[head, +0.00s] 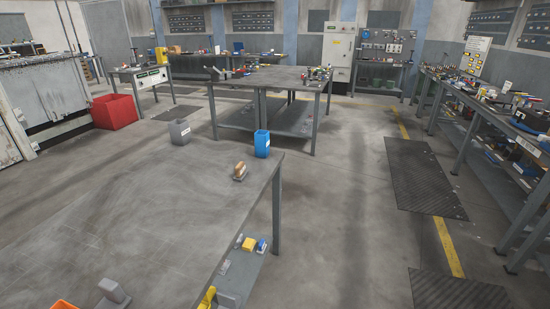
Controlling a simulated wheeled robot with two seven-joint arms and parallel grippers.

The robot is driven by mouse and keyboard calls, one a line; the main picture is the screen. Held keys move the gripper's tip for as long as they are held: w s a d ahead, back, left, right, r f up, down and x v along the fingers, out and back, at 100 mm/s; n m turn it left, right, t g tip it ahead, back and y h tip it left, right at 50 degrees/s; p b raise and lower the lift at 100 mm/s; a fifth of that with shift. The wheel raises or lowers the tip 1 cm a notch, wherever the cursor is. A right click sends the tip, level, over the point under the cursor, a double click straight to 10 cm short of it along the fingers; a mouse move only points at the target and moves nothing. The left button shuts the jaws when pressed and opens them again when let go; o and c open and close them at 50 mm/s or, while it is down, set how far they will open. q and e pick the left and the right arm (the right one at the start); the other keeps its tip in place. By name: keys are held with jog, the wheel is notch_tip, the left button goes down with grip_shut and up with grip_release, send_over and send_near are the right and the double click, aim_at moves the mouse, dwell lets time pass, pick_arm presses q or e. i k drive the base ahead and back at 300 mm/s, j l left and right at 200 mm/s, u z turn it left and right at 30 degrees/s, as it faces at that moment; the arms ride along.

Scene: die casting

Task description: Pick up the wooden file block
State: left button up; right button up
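A small brown wooden block with a grey base, which looks like the wooden file block (240,169), sits on the near grey table (150,215), close to its right edge and far right corner. It stands free, with nothing touching it. A blue container (262,143) and a grey container (180,131) are beyond it along the table's far edge. Neither of my grippers shows in the head view.
A grey block-like object (113,291) and a cut-off orange thing (64,304) are at the table's near edge. The table's middle is clear. A cluttered workbench (275,78) stands beyond, a loaded bench (490,98) at right. Open floor (340,210) lies between.

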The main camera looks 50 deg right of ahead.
aim_at(239, 173)
jog(key=l+z, duration=0.1)
jog(key=z, duration=1.2)
jog(key=u, duration=1.35)
jog(key=i+l, duration=0.1)
jog(key=l, duration=0.35)
jog(key=i+l, duration=0.15)
jog(key=l, duration=0.3)
jog(key=i+l, duration=0.1)
jog(key=l, duration=0.35)
jog(key=i+l, duration=0.1)
jog(key=l, duration=0.3)
jog(key=i+l, duration=0.15)
jog(key=l, duration=0.3)
jog(key=i+l, duration=0.1)
jog(key=l, duration=0.35)
